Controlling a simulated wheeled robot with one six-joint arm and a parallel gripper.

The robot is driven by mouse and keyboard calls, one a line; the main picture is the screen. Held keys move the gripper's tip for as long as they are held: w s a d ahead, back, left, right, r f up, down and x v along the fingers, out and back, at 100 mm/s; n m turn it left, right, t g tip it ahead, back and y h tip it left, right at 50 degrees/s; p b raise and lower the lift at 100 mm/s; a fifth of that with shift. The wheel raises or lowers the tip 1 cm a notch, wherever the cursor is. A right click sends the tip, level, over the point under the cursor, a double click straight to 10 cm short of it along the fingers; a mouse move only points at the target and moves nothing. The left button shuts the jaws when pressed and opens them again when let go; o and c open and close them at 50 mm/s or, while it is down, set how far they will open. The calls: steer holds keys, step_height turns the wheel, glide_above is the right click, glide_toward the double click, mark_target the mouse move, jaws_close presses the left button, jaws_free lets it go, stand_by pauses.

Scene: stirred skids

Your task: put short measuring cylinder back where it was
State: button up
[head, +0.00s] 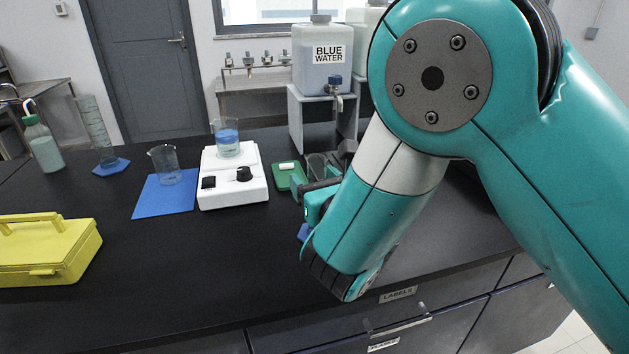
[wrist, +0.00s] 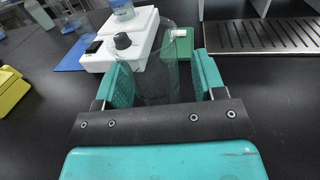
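A clear glass vessel (wrist: 157,70), which looks like the short measuring cylinder, stands upright between the two teal pads of my gripper (wrist: 163,80) in the wrist view. The pads are wide apart, with a narrow gap showing beside the glass, so my gripper looks open around it. In the head view my gripper (head: 318,192) is low over the bench, and the glass top (head: 317,164) shows just behind it.
A white hotplate (head: 233,183) bears a beaker of blue liquid (head: 227,140). A beaker (head: 165,163) stands on a blue mat (head: 162,202). A tall cylinder (head: 97,133), a wash bottle (head: 43,147), a yellow box (head: 45,252) and a green scale (head: 284,177) share the bench. Its front middle is clear.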

steer(key=b+v, duration=1.2)
steer(key=b, duration=0.1)
steer(key=shift+d+r, duration=0.1)
steer(key=shift+r, duration=0.05)
steer(key=shift+c, duration=0.4)
stand_by(1.6)
